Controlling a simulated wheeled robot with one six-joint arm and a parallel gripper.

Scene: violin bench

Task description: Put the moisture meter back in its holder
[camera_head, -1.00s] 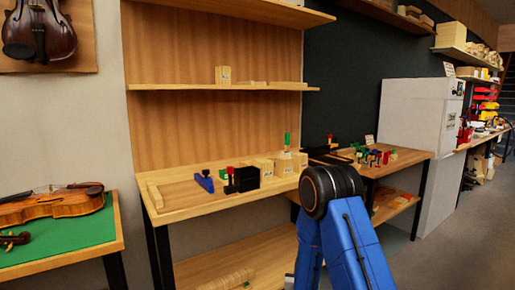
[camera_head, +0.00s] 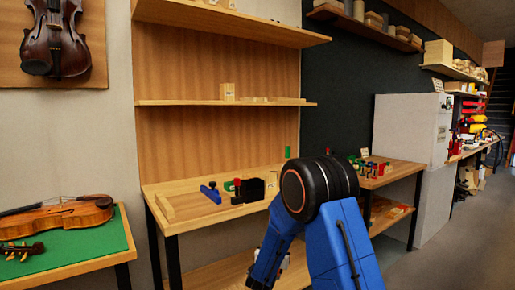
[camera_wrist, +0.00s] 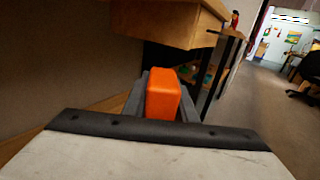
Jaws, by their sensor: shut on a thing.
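An orange block-shaped thing, which I take for the moisture meter (camera_wrist: 163,96), sits between the grey fingers of my gripper (camera_wrist: 161,82) in the wrist view. The gripper is shut on it. In the wrist view it is below and in front of a wooden bench edge (camera_wrist: 178,22). I cannot make out which thing is the holder. A black block (camera_head: 250,190) and a blue tool (camera_head: 210,193) stand on the wooden bench (camera_head: 185,212) in the head view.
A violin (camera_head: 60,217) lies on a green-topped table (camera_head: 88,245) at the left. A shelf (camera_head: 210,103) hangs above the bench. A second bench (camera_head: 400,171) with small coloured items and a white cabinet (camera_head: 410,130) stand to the right. The floor at right is clear.

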